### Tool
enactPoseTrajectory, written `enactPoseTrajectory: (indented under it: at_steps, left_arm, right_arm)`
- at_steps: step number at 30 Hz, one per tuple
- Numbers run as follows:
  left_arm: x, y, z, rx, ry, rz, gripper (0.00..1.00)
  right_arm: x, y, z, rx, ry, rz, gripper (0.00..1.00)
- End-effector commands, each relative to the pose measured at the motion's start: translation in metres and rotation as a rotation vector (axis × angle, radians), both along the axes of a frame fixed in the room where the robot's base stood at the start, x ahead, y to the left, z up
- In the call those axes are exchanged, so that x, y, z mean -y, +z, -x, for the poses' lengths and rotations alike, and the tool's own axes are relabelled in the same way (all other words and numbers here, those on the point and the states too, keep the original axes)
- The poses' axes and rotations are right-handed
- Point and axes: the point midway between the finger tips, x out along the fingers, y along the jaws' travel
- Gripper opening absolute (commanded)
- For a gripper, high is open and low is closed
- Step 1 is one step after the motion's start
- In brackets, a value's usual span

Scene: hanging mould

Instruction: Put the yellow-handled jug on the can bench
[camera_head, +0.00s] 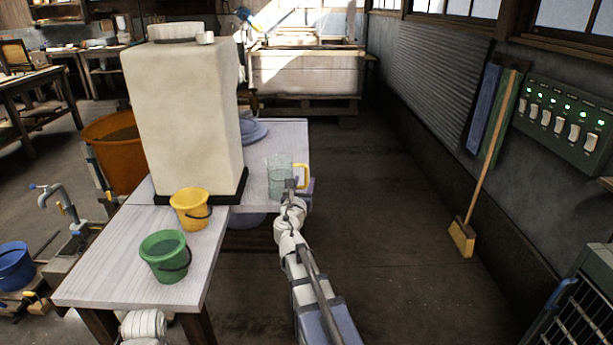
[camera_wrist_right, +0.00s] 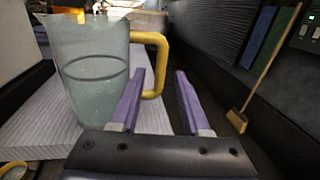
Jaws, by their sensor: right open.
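The yellow-handled jug (camera_head: 279,178) is a clear, greenish jug standing upright on the pale wooden bench (camera_head: 292,133), near its right edge. Its yellow handle (camera_head: 303,172) points right. In the right wrist view the jug (camera_wrist_right: 92,85) fills the left side, with its handle (camera_wrist_right: 160,58) at the fingertips. My right gripper (camera_head: 299,187) is open, its purple fingers (camera_wrist_right: 160,76) apart at the lower part of the handle. I cannot tell whether they touch it. I cannot tell which surface is the can bench.
A yellow bucket (camera_head: 190,210) and a green bucket (camera_head: 164,256) stand on the near bench part (camera_head: 105,262). A blue dish (camera_head: 253,131) lies behind. Floor right of the bench is clear up to the broom (camera_head: 465,237).

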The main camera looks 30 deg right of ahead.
Motion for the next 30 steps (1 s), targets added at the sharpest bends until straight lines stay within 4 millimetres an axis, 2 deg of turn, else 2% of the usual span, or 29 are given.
enactPoseTrajectory:
  at_steps: [1, 3, 9, 30]
  left_arm:
    - [0.000, 0.000, 0.000, 0.000, 0.000, 0.000, 0.82]
    - [0.000, 0.000, 0.000, 0.000, 0.000, 0.000, 0.82]
    - [0.000, 0.000, 0.000, 0.000, 0.000, 0.000, 0.82]
    - [0.000, 0.000, 0.000, 0.000, 0.000, 0.000, 0.82]
  right_arm:
    - [-0.010, 0.000, 0.012, 0.000, 0.002, 0.000, 0.46]
    - [-0.017, 0.000, 0.021, 0.000, 0.002, 0.000, 0.46]
    - [-0.033, 0.000, 0.036, 0.000, 0.000, 0.000, 0.46]
    - [-0.037, 0.000, 0.040, 0.000, 0.000, 0.000, 0.46]
